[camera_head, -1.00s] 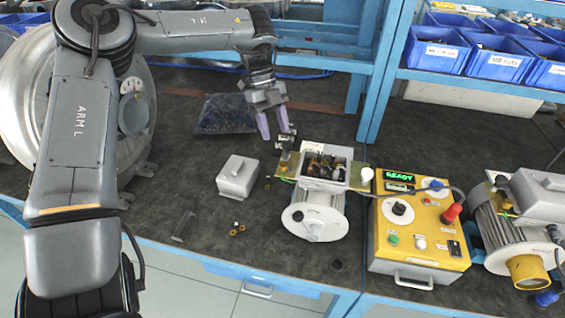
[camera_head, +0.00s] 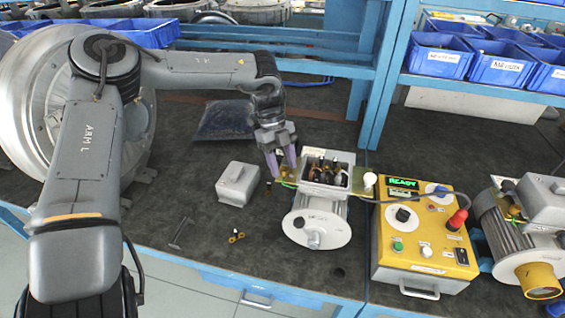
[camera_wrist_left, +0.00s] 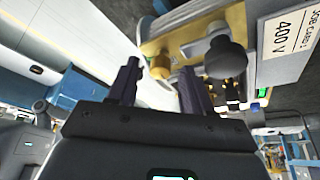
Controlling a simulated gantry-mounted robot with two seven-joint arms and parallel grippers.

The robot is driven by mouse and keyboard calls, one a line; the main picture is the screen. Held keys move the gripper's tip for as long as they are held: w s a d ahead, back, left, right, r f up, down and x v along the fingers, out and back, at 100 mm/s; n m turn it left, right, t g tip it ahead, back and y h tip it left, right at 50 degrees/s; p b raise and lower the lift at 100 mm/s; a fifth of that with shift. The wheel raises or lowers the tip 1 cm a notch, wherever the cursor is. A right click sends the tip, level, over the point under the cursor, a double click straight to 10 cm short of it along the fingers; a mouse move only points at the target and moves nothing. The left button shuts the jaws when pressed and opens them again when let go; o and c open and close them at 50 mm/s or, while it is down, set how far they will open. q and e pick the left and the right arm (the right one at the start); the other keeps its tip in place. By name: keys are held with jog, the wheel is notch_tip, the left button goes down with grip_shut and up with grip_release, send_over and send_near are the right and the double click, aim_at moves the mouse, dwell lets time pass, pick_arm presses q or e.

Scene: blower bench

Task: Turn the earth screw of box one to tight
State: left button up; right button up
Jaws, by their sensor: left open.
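The open terminal box (camera_head: 341,158) sits on top of the grey motor (camera_head: 317,222) in the middle of the bench, with wires and posts inside. A brass-coloured plate (camera_wrist_left: 190,33) juts from its left side. A brass screw (camera_wrist_left: 160,70) on that plate shows between my left fingers in the left wrist view; I take it for the earth screw. My left gripper (camera_head: 281,172) is open, its fingers pointing down at the plate. It also shows in the wrist view (camera_wrist_left: 160,82). Whether the fingers touch the screw I cannot tell. My right gripper is out of view.
A loose grey cover (camera_head: 237,182) and small brass rings (camera_head: 236,237) lie left of the motor. A yellow tester (camera_head: 420,235) reading READY stands to the right, then a second motor (camera_head: 520,235). Blue shelf posts rise behind. A job card (camera_wrist_left: 288,42) reads 400 V.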

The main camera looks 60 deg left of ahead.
pick_arm(q)
jog(key=shift+c, duration=0.3)
grip_shut()
